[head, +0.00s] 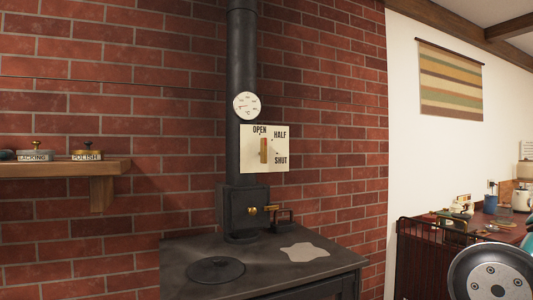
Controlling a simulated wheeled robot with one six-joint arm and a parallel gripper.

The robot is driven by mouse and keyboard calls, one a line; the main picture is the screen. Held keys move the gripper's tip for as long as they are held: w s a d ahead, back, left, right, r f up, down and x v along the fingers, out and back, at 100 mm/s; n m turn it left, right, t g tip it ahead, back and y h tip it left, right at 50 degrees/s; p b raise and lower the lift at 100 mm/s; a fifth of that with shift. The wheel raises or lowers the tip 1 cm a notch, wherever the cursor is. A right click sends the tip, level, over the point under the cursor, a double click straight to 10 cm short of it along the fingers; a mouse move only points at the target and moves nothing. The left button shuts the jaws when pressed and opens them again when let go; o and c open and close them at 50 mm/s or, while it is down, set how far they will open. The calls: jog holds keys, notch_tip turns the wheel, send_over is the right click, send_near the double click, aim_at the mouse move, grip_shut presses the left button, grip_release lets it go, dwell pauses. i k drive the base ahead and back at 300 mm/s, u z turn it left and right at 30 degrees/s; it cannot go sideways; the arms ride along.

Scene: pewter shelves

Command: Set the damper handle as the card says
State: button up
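The damper handle (264,151) is a slim wooden bar on a cream plate (247,163) in front of the black stovepipe. The plate reads OPEN at the top, HALF at the upper right and SHUT at the lower right. The handle stands about upright, its upper end just below OPEN. I see no card whose instruction I can read; a small pale sheet (526,150) at the far right edge is too small to read. My gripper is not in view. A round grey part of my arm shows at the lower right.
A black stove (190,262) stands below, with a round lid (216,270) and a pale irregular patch (305,252) on top. A round gauge (246,105) sits above the plate. A wooden shelf (60,168) holds tins at left. A cluttered red-brown counter (480,222) stands at right.

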aim_at(262, 153)
jog(key=z, duration=0.55)
jog(key=k, duration=0.65)
jog(key=z, duration=0.6)
jog(key=i, duration=0.8)
jog(key=u, duration=0.8)
jog(key=i, duration=0.8)
jog(key=u, duration=0.6)
